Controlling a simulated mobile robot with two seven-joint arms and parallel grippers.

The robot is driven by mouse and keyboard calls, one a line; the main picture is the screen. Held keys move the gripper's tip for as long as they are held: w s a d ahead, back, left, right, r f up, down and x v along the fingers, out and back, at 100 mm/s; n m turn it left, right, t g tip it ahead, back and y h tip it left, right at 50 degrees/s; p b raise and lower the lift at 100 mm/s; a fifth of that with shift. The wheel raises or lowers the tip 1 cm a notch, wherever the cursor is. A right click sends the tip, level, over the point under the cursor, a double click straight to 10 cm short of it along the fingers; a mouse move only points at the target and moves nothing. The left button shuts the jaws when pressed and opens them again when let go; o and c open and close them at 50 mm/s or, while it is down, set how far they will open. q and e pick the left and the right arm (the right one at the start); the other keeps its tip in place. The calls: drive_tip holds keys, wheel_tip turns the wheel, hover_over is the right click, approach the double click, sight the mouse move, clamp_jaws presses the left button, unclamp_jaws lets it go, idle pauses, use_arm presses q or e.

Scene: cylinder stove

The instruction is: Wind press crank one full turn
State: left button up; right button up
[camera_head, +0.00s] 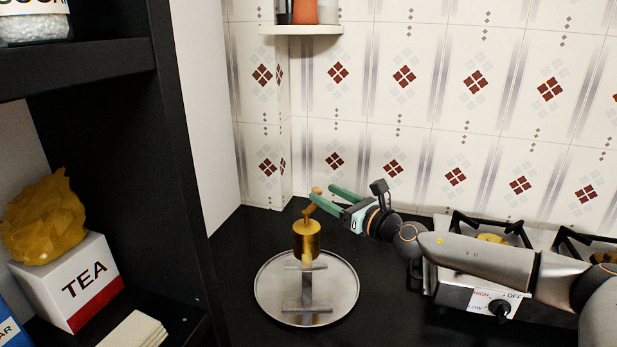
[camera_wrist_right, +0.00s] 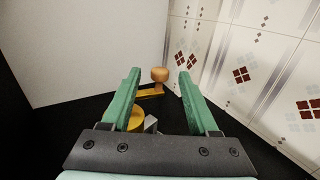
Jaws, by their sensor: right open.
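The press (camera_head: 307,242) has a gold cylinder on top and a grey stand below, and stands upright on a round metal tray. Its crank (camera_head: 308,211) rises from the cylinder top and ends in a small tan knob (camera_head: 317,190). My right gripper (camera_head: 322,195) has green fingers and reaches in from the right at knob height. In the right wrist view, the open fingers (camera_wrist_right: 158,82) have the knob (camera_wrist_right: 159,74) between them in the picture, apart from both. The crank arm (camera_wrist_right: 150,93) shows below the knob, and the cylinder is partly hidden behind the left finger. My left gripper is not in view.
The round tray (camera_head: 268,299) rests on the black counter. A stove (camera_head: 462,291) with a HIGH/OFF/LOW knob is at the right, under my right arm. A black shelf (camera_head: 178,150) with a TEA box (camera_head: 77,281) stands at the left. A small wall shelf (camera_head: 300,29) is above.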

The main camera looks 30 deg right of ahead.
sight(314, 188)
drive_tip(key=shift+w+a+p, duration=0.2)
drive_tip(key=shift+w, duration=1)
drive_tip(key=shift+w+a+p, duration=0.15)
drive_tip(key=shift+w, duration=1)
drive_tip(key=shift+w+a+p, duration=0.2)
drive_tip(key=shift+w, duration=1)
clamp_jaws()
